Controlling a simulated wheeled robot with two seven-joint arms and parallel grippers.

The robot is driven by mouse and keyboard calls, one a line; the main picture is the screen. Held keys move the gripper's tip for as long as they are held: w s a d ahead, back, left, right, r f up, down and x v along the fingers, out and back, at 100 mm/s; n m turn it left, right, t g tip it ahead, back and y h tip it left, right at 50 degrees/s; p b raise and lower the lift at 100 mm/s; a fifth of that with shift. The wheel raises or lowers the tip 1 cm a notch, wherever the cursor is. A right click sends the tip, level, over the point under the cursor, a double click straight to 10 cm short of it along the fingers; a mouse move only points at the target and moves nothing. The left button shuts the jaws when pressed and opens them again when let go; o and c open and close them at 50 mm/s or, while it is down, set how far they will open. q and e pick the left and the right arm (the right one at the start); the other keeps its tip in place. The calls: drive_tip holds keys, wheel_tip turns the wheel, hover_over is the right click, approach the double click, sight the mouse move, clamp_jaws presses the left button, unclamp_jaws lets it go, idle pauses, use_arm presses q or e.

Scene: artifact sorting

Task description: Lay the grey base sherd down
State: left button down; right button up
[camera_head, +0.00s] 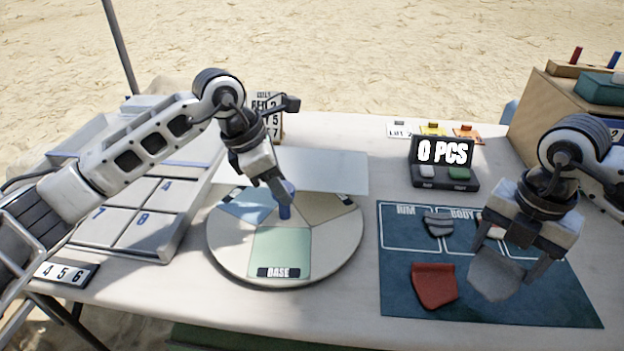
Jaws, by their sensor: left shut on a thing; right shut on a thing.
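The grey base sherd (495,278) is between the fingers of my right gripper (506,262), which is shut on it over the right part of the dark teal mat (396,290). I cannot tell whether the sherd touches the mat.
A red sherd (434,286) lies on the mat left of the grey one, and a striped grey sherd (438,224) lies behind. A display (442,152) reading 0 PCS stands behind the mat. A pale panel (325,172) stands across the disc's back. A numbered tray (150,215) is at left.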

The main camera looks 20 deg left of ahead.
use_arm(q)
drive_tip(key=c, duration=0.9)
unclamp_jaws()
drive_tip(key=v, duration=1.2)
